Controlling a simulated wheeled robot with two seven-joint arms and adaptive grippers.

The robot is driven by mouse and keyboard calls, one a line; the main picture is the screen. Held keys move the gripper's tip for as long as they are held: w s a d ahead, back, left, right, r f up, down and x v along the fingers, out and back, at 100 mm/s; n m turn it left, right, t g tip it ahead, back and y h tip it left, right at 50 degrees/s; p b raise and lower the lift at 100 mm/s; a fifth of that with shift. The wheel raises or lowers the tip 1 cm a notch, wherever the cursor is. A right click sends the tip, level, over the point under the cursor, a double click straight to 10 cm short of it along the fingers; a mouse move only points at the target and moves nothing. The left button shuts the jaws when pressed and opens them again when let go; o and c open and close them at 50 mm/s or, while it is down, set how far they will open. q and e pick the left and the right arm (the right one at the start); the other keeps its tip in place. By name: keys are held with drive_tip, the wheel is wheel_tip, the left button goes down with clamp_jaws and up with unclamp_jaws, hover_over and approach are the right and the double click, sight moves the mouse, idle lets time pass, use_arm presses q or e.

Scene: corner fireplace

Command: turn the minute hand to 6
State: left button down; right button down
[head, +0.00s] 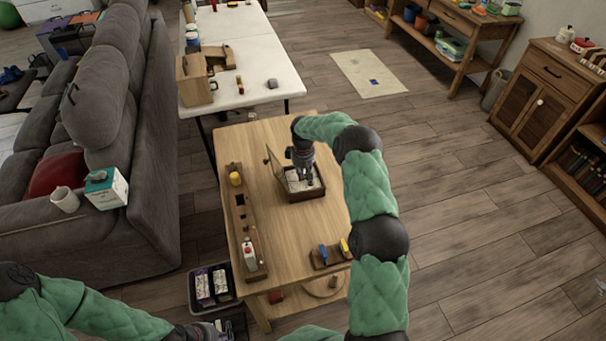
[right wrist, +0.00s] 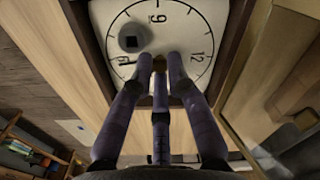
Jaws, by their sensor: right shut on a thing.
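The clock is a dark-framed box (head: 291,196) with a pale face, lying on the wooden table, its glazed door (head: 273,168) swung open to the left. In the right wrist view the white face (right wrist: 112,20) shows 9 at top and 12 at right. A dark knob-like piece (right wrist: 132,38) sits on the face at upper left. My right gripper (head: 303,183) points down over the face; in the right wrist view its fingers (right wrist: 160,62) are closed around a small brass-coloured part near the centre. The fingers hide the hands' position. My left gripper (head: 212,330) is at the bottom edge, partly cut off.
A long wooden holder (head: 240,215) with a yellow piece and a white-red bottle lies along the table's left side. A small rack (head: 331,255) with blue and yellow handles is near the front right. A black bin (head: 213,287) stands beside the table; a grey sofa (head: 105,100) is left.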

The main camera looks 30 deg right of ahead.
drive_tip(key=c, duration=1.2)
unclamp_jaws()
drive_tip(key=shift+c, duration=0.2)
